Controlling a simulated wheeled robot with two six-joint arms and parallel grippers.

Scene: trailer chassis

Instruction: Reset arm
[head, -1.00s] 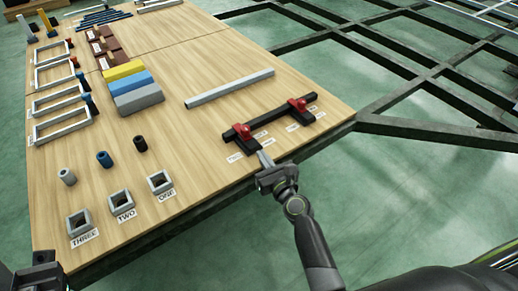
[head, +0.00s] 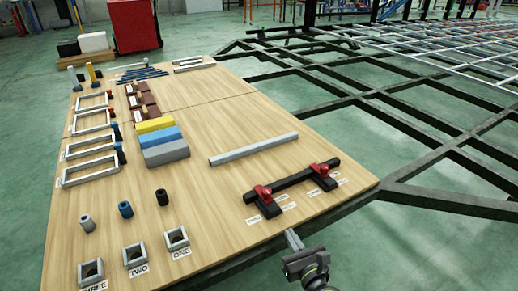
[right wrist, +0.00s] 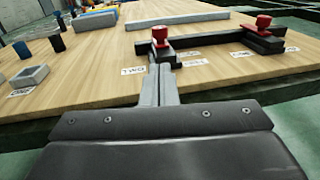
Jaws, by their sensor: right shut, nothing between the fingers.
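My right gripper (head: 292,240) is at the near edge of the wooden board, just short of the black clamp bar. Its fingers are together with nothing between them. In the right wrist view the closed fingers (right wrist: 159,85) point at the board, in front of the left red-knobbed clamp (right wrist: 160,42). The black bar (head: 294,179) lies across two black supports with red knobs (head: 263,192), beside small labels. My left gripper is not in the head view.
A long grey bar (head: 254,149) lies behind the clamps. Square sockets (head: 135,255), small cylinders (head: 125,209), coloured blocks (head: 160,138) and grey frames (head: 90,171) fill the left side. Dark chassis beams (head: 440,200) run at the right. The board's middle front is bare.

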